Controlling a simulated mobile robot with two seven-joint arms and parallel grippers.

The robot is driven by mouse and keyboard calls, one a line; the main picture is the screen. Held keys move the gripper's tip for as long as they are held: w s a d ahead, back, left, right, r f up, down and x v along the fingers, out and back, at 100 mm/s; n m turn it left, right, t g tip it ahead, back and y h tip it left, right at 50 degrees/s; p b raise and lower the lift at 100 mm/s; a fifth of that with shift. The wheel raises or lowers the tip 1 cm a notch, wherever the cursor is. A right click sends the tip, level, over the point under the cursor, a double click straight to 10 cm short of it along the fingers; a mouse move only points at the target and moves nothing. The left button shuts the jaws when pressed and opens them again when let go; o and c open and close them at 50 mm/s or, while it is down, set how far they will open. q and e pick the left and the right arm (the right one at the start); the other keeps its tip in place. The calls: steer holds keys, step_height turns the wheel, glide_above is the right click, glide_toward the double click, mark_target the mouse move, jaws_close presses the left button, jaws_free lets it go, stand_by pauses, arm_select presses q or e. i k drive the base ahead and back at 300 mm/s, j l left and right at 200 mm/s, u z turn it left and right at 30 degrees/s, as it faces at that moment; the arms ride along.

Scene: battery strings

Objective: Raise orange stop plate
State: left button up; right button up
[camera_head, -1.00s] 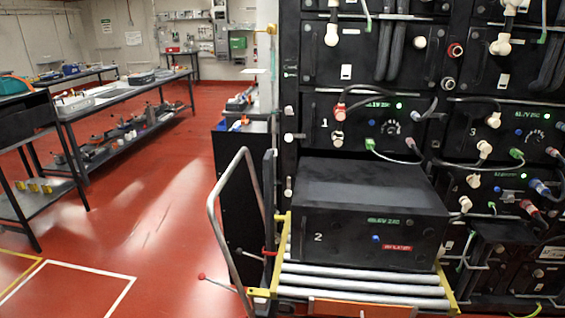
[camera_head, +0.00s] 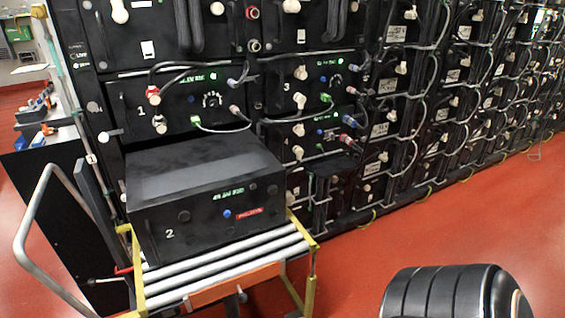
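The orange stop plate (camera_head: 220,284) runs along the front edge of the roller trolley (camera_head: 311,262), in front of the metal rollers. Its upper edge looks about level with the rollers. Neither gripper is in view.
The battery rack (camera_head: 345,75) with cabled modules stands behind the trolley and runs away to the right. A grey push handle (camera_head: 38,225) rises at the trolley's left. Red floor (camera_head: 480,225) is open at right. A black ribbed part, possibly mine, fills the lower right.

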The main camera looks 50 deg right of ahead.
mark_target(205, 295)
steer(key=i+z, duration=0.2)
steer(key=z, duration=1.15)
